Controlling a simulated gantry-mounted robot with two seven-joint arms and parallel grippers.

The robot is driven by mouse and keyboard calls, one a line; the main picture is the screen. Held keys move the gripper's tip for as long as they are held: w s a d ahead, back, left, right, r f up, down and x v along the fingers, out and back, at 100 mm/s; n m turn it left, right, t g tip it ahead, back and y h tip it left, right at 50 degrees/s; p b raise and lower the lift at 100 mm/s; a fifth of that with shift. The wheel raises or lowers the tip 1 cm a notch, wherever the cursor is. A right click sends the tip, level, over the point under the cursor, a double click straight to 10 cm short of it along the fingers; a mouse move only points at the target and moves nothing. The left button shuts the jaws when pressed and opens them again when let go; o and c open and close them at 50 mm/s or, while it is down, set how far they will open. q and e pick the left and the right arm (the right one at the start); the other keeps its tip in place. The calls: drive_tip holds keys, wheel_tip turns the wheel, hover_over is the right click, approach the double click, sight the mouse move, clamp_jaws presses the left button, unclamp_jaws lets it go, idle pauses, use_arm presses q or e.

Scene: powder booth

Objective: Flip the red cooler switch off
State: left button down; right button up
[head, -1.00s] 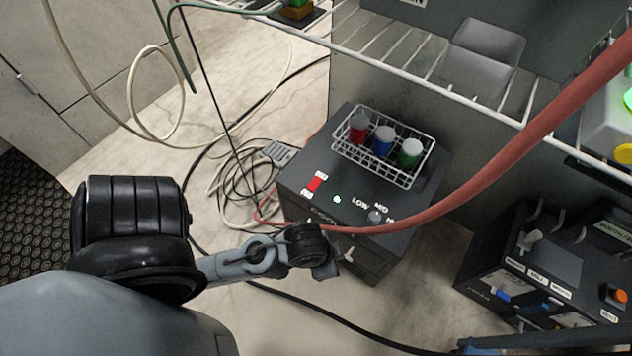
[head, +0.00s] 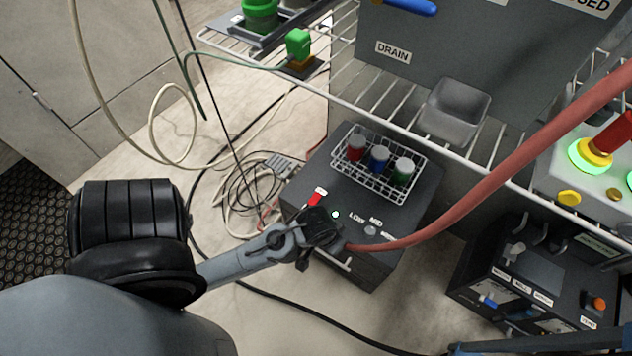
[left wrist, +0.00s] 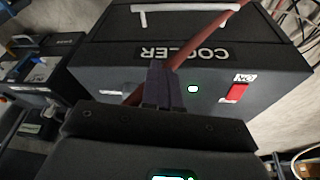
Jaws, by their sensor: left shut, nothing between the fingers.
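The cooler (head: 352,185) is a dark box on the floor, its COOLER lettering upside down in the left wrist view (left wrist: 180,53). Its red switch (head: 315,199) is on the top panel near the left edge, with a white label above it; the gripper covers the panel just below. The switch also shows in the left wrist view (left wrist: 236,92), beside an ON label and right of a lit green lamp (left wrist: 193,89). My left gripper (head: 328,230) is shut and empty over the panel's front edge; its fingers (left wrist: 157,84) appear left of the switch, apart from it. My right gripper is not in view.
A red hose (head: 480,190) crosses the cooler's front right and passes close to my left gripper. A wire basket (head: 402,196) with three coloured cans stands on the cooler's back. A wire shelf (head: 370,107) overhangs behind. Cables lie on the floor at left.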

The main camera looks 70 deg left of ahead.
use_arm(q)
drive_tip(key=w+a+r+n+p, duration=0.3)
drive_tip(key=a+r+n+p, duration=0.4)
drive_tip(key=a+n+p, duration=0.3)
wheel_tip(320, 180, up, 5)
drive_tip(key=n+g+p, duration=0.2)
drive_tip(key=n+p, duration=0.9)
drive_tip(key=p, duration=0.4)
hover_over(317, 195)
drive_tip(key=s+d, duration=0.1)
drive_tip(key=s, duration=0.1)
drive_tip(key=shift+d+f, duration=0.15)
drive_tip(key=f+b, duration=0.2)
drive_tip(key=f, duration=0.2)
drive_tip(key=w+f+b, duration=0.1)
drive_tip(key=f+b, duration=0.2)
drive_tip(key=f, duration=0.2)
drive_tip(key=a+f+b, duration=0.1)
drive_tip(key=f+b, duration=0.1)
drive_tip(key=f, duration=0.3)
drive_tip(key=shift+w, duration=0.25)
